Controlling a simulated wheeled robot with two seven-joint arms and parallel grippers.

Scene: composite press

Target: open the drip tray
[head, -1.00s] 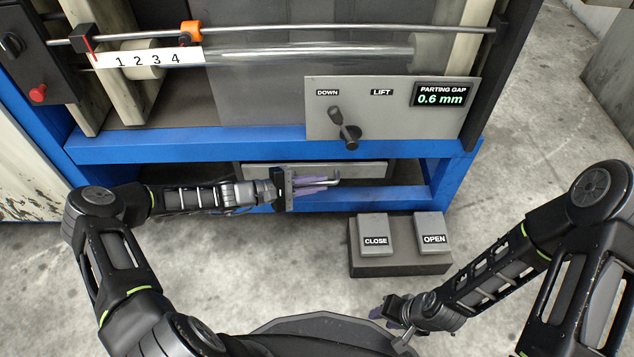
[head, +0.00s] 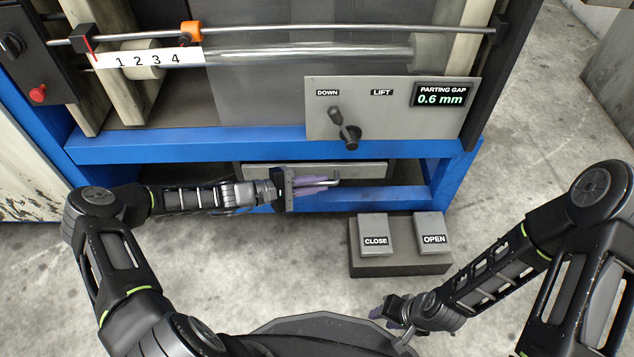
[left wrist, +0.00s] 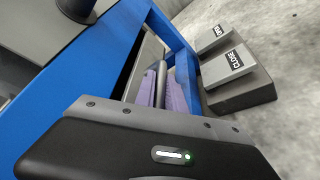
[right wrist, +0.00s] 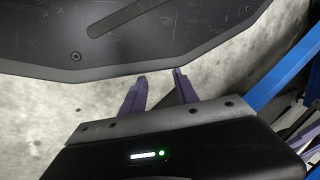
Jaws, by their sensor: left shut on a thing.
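The drip tray (head: 365,171) shows as a grey front panel low under the blue beam of the press. A metal bar handle (head: 333,182) stands out from its front. My left gripper (head: 318,183) comes in from the left and is shut on this handle. In the left wrist view the handle (left wrist: 161,78) lies between the two purple fingers (left wrist: 162,92). The tray's inside is hidden under the press. My right gripper (head: 385,312) is low at the right, away from the tray. In the right wrist view its fingers (right wrist: 160,80) are apart with nothing between them.
A pedal block with CLOSE (head: 375,236) and OPEN (head: 433,235) pedals stands on the floor, right of and in front of the tray. The blue frame beam (head: 250,147) runs just above the tray. A lever panel (head: 400,110) is above that. Bare concrete floor lies in front.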

